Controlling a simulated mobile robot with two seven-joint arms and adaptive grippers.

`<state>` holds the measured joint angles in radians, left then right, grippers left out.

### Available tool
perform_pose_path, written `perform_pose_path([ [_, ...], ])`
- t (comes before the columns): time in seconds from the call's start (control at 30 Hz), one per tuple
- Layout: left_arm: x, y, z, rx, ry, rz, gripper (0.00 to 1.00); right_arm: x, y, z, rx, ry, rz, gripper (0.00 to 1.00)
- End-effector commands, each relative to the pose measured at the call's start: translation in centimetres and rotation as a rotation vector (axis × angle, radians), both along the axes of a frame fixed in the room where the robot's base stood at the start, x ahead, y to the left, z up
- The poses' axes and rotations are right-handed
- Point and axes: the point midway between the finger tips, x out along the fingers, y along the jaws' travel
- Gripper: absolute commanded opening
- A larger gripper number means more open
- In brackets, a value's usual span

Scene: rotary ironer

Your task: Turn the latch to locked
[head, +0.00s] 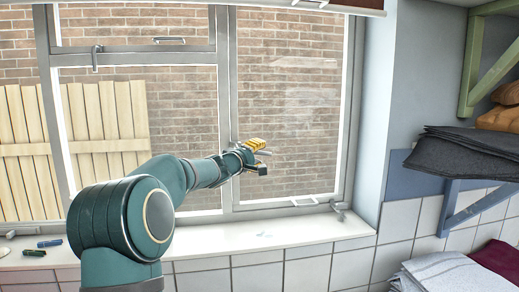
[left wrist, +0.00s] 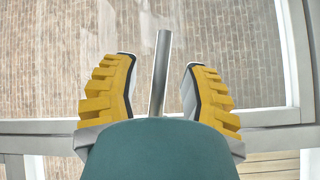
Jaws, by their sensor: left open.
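The latch is a grey metal bar handle (left wrist: 161,72) in the left wrist view, pointing away from the window frame. In the head view its end (head: 264,153) shows at the central window post, with the rest largely hidden by my gripper. My left gripper (head: 259,157) is open at this post, with its yellow-padded fingers on either side of the bar. In the left wrist view the bar stands between the fingers, with visible gaps to both near its end. Contact lower down is hidden by the gripper body. My right gripper is not in view.
The white sill (head: 285,232) is mostly clear, with small items (head: 49,243) at left. Shelves with folded dark cloth (head: 465,152) stand at right.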

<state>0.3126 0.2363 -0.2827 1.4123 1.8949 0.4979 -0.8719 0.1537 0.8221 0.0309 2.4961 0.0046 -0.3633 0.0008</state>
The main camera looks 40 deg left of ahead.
Motion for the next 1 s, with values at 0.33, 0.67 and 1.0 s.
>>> perform_pose_path([
  [0.33,1.6,0.2,0.0,-0.001,0.000,0.001,0.44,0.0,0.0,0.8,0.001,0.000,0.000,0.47],
  [0.67,1.6,0.2,0.0,-0.001,0.000,0.000,0.00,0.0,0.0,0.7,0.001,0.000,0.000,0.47],
  [1.0,1.5,0.2,0.0,0.000,0.000,0.000,0.00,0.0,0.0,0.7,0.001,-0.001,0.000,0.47],
])
